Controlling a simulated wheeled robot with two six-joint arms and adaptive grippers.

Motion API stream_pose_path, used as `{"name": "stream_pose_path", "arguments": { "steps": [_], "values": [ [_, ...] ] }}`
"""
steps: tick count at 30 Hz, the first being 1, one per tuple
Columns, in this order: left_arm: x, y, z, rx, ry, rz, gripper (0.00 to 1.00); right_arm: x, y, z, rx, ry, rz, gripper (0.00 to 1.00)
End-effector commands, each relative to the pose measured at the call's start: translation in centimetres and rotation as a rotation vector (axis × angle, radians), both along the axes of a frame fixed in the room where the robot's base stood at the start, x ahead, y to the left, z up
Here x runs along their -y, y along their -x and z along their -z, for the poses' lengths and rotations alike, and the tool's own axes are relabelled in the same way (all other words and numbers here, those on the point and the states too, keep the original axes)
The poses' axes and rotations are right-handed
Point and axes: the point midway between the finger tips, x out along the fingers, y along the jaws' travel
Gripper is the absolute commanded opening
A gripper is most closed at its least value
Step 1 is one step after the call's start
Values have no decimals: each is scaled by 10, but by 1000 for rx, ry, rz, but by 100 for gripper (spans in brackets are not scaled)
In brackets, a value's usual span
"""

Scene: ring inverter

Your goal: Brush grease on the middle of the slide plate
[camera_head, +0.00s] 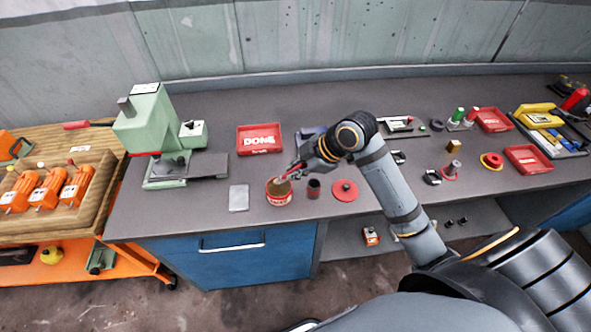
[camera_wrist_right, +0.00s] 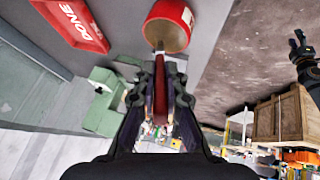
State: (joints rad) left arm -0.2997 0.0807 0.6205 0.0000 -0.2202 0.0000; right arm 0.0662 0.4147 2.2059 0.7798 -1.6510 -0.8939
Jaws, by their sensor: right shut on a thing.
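The slide plate, which I take to be the flat grey plate (camera_head: 239,197), lies on the bench near its front edge, with its top bare. Just right of it stands a red grease tin (camera_head: 279,197), also at the top of the right wrist view (camera_wrist_right: 168,28). My right gripper (camera_head: 303,168) is shut on the brush, whose red handle (camera_wrist_right: 160,90) runs between the fingers. The brush head (camera_head: 281,186) is at the tin's mouth; its bristles cannot be made out clearly. My left gripper is not seen in the head view.
A green press (camera_head: 150,130) stands behind left of the plate. A red "DONE" tray (camera_head: 260,139) lies behind the tin. A dark red cup (camera_head: 314,188) and a red disc (camera_head: 345,190) sit close right of the tin. The bench left of the plate is clear.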

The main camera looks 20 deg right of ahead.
Motion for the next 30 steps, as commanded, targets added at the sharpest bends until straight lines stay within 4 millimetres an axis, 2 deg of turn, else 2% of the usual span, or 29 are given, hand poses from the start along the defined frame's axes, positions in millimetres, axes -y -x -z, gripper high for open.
{"name": "stream_pose_path", "arguments": {
  "steps": [30],
  "values": [
    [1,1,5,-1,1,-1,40,0,0,8,-1,-1,0,0]
  ]
}}
